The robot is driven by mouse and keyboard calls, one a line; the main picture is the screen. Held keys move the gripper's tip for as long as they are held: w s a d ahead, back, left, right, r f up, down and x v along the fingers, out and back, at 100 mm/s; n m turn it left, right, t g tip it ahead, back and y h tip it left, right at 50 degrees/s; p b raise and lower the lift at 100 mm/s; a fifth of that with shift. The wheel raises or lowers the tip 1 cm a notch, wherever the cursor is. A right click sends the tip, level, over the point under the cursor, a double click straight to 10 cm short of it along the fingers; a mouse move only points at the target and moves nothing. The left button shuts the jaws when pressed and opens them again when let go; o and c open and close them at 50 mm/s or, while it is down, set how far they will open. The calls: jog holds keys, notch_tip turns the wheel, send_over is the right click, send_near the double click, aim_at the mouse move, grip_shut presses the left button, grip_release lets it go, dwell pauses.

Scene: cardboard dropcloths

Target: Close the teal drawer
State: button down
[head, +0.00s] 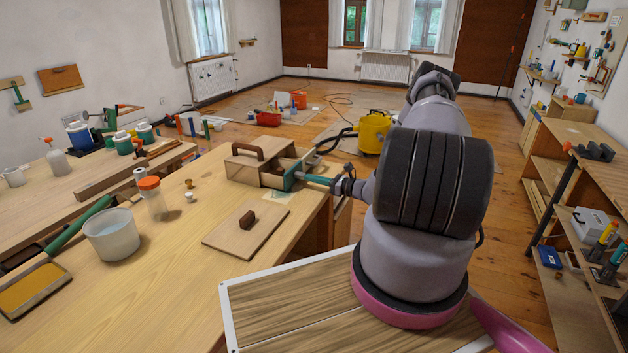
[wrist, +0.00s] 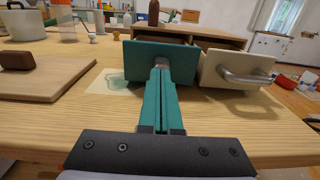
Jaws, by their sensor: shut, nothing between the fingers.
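The small wooden drawer cabinet (head: 243,166) stands at the right edge of the long workbench, with a brown handle on top. It also shows behind the drawers in the wrist view (wrist: 205,36). The teal drawer (wrist: 137,56) stands out from the cabinet; its teal front also shows in the head view (head: 289,179). My gripper (wrist: 162,72) is shut and empty, its teal fingers pointing at the middle of that front. The fingertips are at or very near it; contact is unclear. The fingers hide part of its handle. In the head view my gripper (head: 303,177) reaches in from the right.
A cream drawer (wrist: 225,65) with a metal handle also stands out, right of the teal one. A wooden board with a brown knob (head: 245,231) lies in front of the cabinet. A white bucket (head: 110,236) and a jar (head: 152,200) stand farther left.

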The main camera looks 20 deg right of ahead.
aim_at(294, 174)
jog(key=x, duration=1.1)
jog(key=shift+s+d+f, duration=0.1)
jog(key=shift+s+d, duration=0.15)
jog(key=shift+d, duration=0.1)
jog(key=v, duration=1.3)
jog(key=shift+s+d, duration=0.1)
jog(key=shift+s, duration=0.15)
jog(key=s+a+r+n+g+h, duration=0.1)
jog(key=s+a+r+n+g, duration=0.3)
jog(key=r, duration=0.6)
jog(key=s+a+r+n+g, duration=0.25)
jog(key=a+r+n, duration=0.2)
jog(key=r, duration=0.45)
jog(key=s+a+r+n+g+h, duration=0.15)
jog(key=a+r+n+g, duration=0.35)
jog(key=r, duration=0.5)
jog(key=s+r+n+t+h, duration=0.2)
jog(key=s+r+n+h, duration=0.2)
jog(key=s+r, duration=0.5)
jog(key=s+r+n+t+h, duration=0.3)
jog(key=s+r, duration=0.6)
jog(key=s, duration=0.8)
jog(key=shift+s+d+r+n+t+h, duration=0.2)
jog(key=shift+s+r+n+t+h, duration=0.3)
jog(key=shift+n, duration=0.75)
